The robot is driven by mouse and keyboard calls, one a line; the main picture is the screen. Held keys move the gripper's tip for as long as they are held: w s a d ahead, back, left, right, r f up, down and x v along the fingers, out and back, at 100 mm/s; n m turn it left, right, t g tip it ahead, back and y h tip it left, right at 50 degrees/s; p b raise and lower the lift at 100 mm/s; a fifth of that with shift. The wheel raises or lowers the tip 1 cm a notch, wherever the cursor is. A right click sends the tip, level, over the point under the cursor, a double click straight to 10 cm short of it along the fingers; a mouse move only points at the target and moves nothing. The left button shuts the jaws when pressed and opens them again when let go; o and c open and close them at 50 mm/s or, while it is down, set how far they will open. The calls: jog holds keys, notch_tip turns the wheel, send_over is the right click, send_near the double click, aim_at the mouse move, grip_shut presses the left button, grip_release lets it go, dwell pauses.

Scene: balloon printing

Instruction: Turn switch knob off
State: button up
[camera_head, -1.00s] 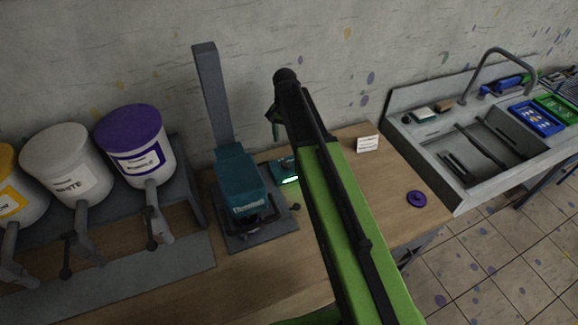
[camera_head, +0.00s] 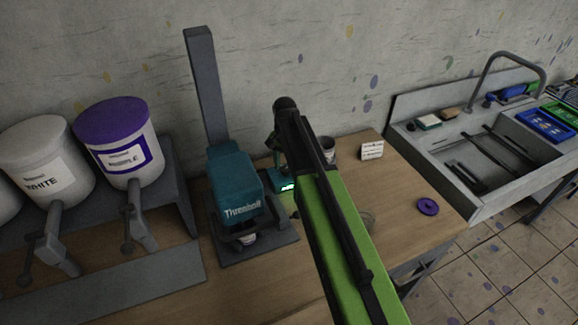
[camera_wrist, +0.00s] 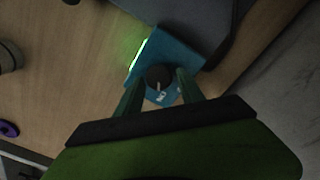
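The switch box is a small teal box with a lit green display (camera_head: 287,187), partly behind my arm in the head view. In the wrist view the teal box (camera_wrist: 183,52) shows its glowing green strip and a round black knob (camera_wrist: 158,75) with a pale pointer mark. My gripper (camera_wrist: 159,80) is open, with one dark green finger on each side of the knob. I cannot tell whether the fingers touch it. In the head view my gripper (camera_head: 279,152) points down over the box, and the knob is hidden there.
A teal press (camera_head: 235,185) on a grey post stands just left of the box. Paint buckets (camera_head: 120,140) are further left. A grey cup (camera_head: 328,148), a white card (camera_head: 372,150) and a purple disc (camera_head: 428,207) are right of my arm. The sink (camera_head: 470,150) is far right.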

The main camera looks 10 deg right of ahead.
grip_shut()
jog(key=shift+d, duration=0.45)
jog(key=shift+a, duration=0.35)
jog(key=shift+a+n, duration=0.15)
jog(key=shift+n, duration=1.85)
jog(key=n, duration=0.4)
jog(key=shift+s+n, duration=0.1)
jog(key=shift+n, duration=1.8)
